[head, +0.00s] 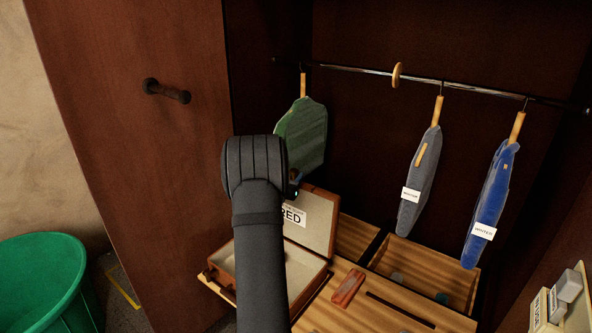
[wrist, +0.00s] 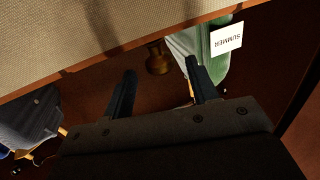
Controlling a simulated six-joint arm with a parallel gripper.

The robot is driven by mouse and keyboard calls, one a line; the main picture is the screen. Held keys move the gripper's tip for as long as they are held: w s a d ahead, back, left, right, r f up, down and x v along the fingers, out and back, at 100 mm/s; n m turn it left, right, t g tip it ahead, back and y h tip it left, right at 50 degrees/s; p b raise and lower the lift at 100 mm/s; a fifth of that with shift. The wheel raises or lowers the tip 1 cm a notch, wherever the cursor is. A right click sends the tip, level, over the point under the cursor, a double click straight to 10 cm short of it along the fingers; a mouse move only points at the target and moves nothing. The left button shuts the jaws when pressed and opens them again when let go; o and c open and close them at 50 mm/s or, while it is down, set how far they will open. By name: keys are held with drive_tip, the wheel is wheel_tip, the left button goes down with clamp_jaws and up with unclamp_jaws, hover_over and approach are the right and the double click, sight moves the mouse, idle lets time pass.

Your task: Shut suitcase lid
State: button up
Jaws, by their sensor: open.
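The suitcase (head: 305,272) stands on the wooden shelf inside the wardrobe, partly hidden behind my arm. Its lid (head: 318,232) is open, standing up at the back, with a pale lining and a white label ending in "RED". In the wrist view a beige woven panel with a brown edge, which looks like the lid (wrist: 100,38), fills the top left. My gripper (wrist: 160,68) is open with nothing between its fingers, close to that brown edge. I cannot tell whether it touches. In the head view my arm hides the fingers.
Green (head: 305,135), grey (head: 420,180) and blue (head: 490,205) garments hang from a rail (head: 350,69). A reddish block (head: 348,287) lies on the shelf right of the suitcase. The open wardrobe door (head: 140,130) is at left, a green bin (head: 40,275) below it.

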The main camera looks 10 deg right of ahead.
sight(296, 169)
drive_tip(key=x, duration=0.5)
drive_tip(key=shift+w+d, duration=0.2)
drive_tip(key=shift+w, duration=0.15)
clamp_jaws()
